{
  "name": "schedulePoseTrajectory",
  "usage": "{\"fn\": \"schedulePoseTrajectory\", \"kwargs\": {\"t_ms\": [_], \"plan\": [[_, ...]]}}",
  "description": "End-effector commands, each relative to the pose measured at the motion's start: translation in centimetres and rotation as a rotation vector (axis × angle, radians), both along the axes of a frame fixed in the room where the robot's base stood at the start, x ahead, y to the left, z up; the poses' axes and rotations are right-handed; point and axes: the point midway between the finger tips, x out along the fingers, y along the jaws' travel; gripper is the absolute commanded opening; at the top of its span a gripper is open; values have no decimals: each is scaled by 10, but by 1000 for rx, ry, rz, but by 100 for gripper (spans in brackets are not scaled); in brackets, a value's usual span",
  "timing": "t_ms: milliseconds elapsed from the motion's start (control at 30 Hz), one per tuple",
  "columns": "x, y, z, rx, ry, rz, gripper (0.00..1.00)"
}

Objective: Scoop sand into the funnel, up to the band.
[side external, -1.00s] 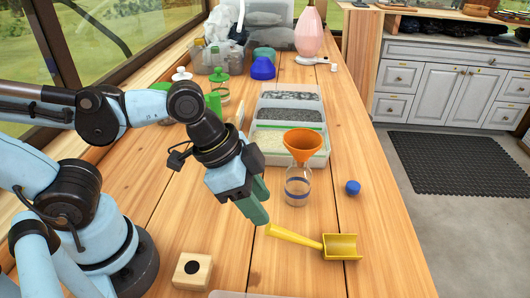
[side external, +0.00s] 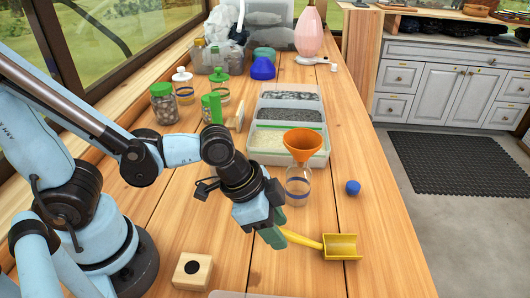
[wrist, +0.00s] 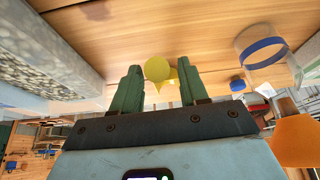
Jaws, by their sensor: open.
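The yellow scoop (side external: 341,246) lies on the bench, its handle pointing left toward my gripper. My gripper (side external: 275,237) is open, with its green fingers at the handle's end. In the wrist view the scoop's round handle end (wrist: 157,68) shows between the two fingertips. The orange funnel (side external: 303,144) sits upright in the mouth of a clear bottle (side external: 298,187) with a blue band; I see no sand in the bottle. The divided tray (side external: 327,155) stands behind the bottle, with pale sand (side external: 270,140) in its near compartment and darker grains farther back.
A blue cap (side external: 352,187) lies right of the bottle. A wooden block with a black spot (side external: 192,271) is at the near left. A jar of stones (side external: 163,105) and other green-lidded containers stand at the back left. The bench right of the scoop is clear.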

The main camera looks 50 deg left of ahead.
Motion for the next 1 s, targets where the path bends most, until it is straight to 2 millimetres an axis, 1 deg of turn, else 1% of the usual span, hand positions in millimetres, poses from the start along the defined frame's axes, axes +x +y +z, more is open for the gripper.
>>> {"fn": "schedulePoseTrajectory", "kwargs": {"t_ms": [67, 100, 367, 567, 1000], "plan": [[1, -1, -4, 0, 0, 0, 44], [2, -1, -5, -1, -1, 0, 41], [1, -1, -4, 0, 0, 0, 1], [1, -1, 0, -1, -1, 0, 0], [1, -1, 46, 0, 0, 0, 0]]}}
